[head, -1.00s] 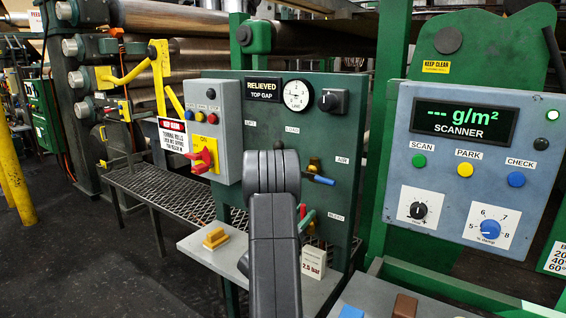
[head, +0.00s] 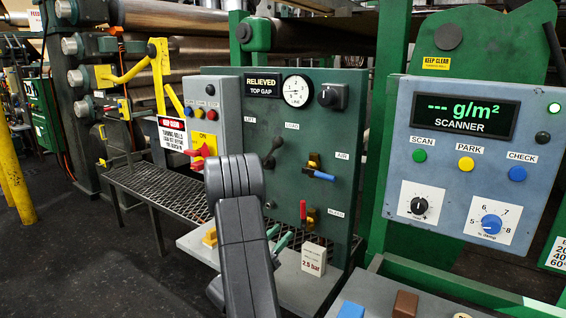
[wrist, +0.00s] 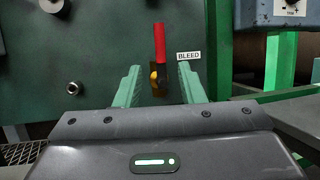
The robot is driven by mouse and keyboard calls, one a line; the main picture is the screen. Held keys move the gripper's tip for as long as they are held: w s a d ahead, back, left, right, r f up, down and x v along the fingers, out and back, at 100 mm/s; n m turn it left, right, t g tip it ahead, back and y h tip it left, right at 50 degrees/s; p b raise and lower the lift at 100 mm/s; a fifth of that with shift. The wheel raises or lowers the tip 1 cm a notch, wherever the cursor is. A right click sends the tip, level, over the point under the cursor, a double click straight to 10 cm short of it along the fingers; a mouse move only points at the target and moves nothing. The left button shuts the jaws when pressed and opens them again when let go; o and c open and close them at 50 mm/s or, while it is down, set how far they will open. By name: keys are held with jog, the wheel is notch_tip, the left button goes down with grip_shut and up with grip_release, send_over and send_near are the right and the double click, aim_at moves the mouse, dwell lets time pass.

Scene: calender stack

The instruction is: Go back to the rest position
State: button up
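My gripper (head: 278,237) hangs in front of the lower part of the green valve panel (head: 285,120). Its two green fingers stand apart with nothing between them in the wrist view (wrist: 159,84). The bleed valve's red handle (wrist: 159,43) points up, beyond the fingers and apart from them. That handle (head: 303,210) also shows in the head view, right of and above my gripper. My dark arm hides part of the panel's left side. The air valve's blue handle (head: 319,174) lies nearly level. The panel's top display (head: 263,84) reads RELIEVED, TOP GAP.
A grey shelf (head: 197,248) below the panel holds a yellow block (head: 210,237) and a 2.5 bar card (head: 314,258). The scanner box (head: 458,165) stands at right. A blue block (head: 351,310) and a brown block (head: 405,304) are at the bottom. Open floor (head: 90,270) lies left.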

aim_at(303, 212)
jog(key=p+x, duration=0.1)
jog(key=x, duration=1)
jog(key=shift+d+r, duration=0.15)
jog(key=shift+r, duration=0.05)
jog(key=shift+s+d+f+m+g+h, duration=0.15)
jog(key=shift+m+g, duration=0.1)
jog(key=shift+m, duration=0.25)
jog(key=shift+s+a+r+m+g+h, duration=0.15)
jog(key=shift+m+g, duration=0.1)
jog(key=shift+m, duration=0.25)
jog(key=shift+d+f+m, duration=0.15)
jog(key=shift+d+m, duration=0.15)
jog(key=shift+m, duration=0.1)
